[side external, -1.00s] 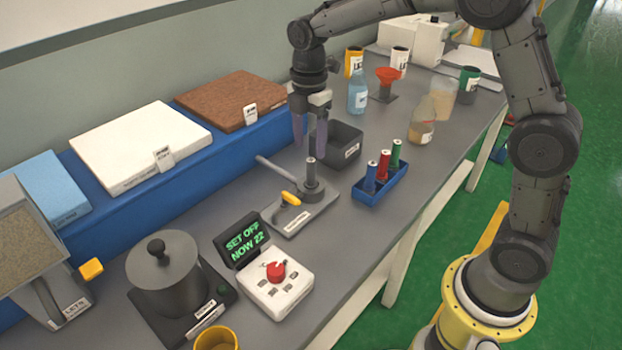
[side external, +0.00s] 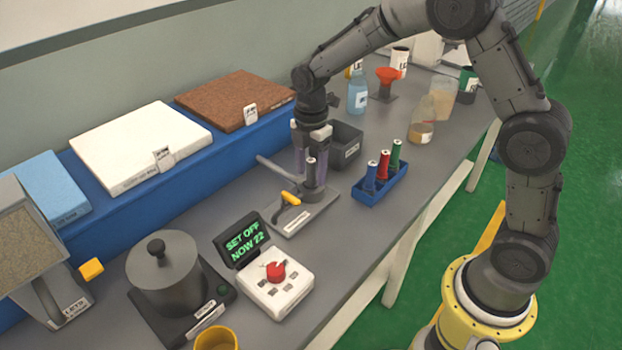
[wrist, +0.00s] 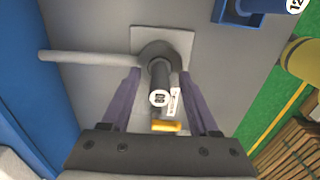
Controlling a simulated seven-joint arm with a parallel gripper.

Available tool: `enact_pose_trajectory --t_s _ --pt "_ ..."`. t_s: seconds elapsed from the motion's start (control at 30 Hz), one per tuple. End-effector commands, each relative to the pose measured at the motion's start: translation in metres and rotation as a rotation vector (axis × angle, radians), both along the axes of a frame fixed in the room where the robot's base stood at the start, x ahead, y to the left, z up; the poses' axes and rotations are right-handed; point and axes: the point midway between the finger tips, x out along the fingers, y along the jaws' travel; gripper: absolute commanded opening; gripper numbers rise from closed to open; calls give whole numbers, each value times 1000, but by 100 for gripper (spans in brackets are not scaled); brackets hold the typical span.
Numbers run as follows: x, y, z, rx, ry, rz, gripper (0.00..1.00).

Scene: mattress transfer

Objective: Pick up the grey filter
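The grey filter (side external: 311,172), a dark cylinder with a white top label, stands upright in a grey holder plate (side external: 283,223) with a side rod and a yellow-handled lever (side external: 290,198). In the wrist view the grey filter (wrist: 160,78) is between the purple fingers of my gripper (wrist: 161,74), with a visible gap on each side. My gripper (side external: 313,177) is low over the holder, pointing down. It is open and does not appear to touch the filter. The filter's lower end is hidden in the holder's round collar.
A blue rack (side external: 383,195) with blue, red and green filters stands close on the right. A dark open bin (side external: 346,150) is just behind. The blue shelf (side external: 187,175) runs along the left.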

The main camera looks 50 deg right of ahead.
Motion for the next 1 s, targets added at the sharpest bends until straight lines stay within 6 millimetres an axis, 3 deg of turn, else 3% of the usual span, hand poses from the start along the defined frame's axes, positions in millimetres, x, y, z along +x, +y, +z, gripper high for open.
enact_pose_trajectory --t_s 0.03,0.33,0.77,1.0 --pt "0 0 0 0 0 0 52" --pt "0 0 0 0 0 0 0" --pt "0 0 2 0 -1 0 0" --pt "1 0 21 0 -4 0 0"
